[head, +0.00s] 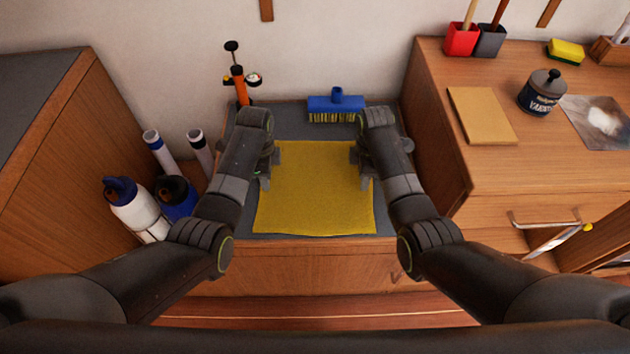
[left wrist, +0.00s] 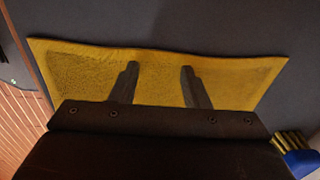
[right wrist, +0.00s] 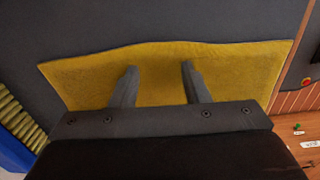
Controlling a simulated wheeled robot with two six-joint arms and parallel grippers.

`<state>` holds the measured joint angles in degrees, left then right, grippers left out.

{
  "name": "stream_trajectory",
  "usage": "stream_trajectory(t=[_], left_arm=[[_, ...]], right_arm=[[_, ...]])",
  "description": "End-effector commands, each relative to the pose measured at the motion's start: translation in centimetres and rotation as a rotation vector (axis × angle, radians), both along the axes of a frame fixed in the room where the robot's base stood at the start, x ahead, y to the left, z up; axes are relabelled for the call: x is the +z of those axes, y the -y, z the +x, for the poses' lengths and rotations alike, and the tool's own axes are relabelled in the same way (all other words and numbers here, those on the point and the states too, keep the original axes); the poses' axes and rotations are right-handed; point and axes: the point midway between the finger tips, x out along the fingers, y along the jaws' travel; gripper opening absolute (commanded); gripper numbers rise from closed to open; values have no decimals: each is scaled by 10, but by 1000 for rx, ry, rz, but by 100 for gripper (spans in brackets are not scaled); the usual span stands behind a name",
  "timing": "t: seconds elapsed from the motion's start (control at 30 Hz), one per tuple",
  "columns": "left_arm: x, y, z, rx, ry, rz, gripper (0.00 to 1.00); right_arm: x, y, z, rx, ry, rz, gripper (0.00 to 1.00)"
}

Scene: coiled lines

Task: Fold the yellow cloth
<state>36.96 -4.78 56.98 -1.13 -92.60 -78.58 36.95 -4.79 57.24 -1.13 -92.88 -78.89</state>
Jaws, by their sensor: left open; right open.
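The yellow cloth (head: 315,190) lies spread out flat on the grey top of the low cabinet. It also shows in the left wrist view (left wrist: 155,75) and the right wrist view (right wrist: 160,75), with a slightly wavy edge. My left gripper (head: 268,170) is open over the cloth's left edge; its two fingers show apart in the left wrist view (left wrist: 160,80). My right gripper (head: 360,170) is open over the cloth's right edge; its fingers show apart in the right wrist view (right wrist: 158,78). Nothing is between either pair of fingers except cloth seen beneath. Whether the fingertips touch it I cannot tell.
A blue brush (head: 336,107) and an orange pump (head: 238,88) stand behind the cloth. Several bottles, including a white one (head: 135,208), stand at the left. The taller right cabinet holds a board (head: 482,114) and a dark jar (head: 541,93).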

Motion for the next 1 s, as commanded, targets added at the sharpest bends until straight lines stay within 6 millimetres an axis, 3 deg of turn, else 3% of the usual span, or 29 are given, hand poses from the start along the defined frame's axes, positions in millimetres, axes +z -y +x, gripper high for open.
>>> stream_trajectory(t=[0.77, 1.0], left_arm=[[-8, 0, -1, 1, -1, 0, 42], [-8, -1, -1, 1, -2, 0, 27]], right_arm=[[-10, 0, 0, -1, -1, 0, 42], [-10, 0, -1, -1, -1, 0, 27]])
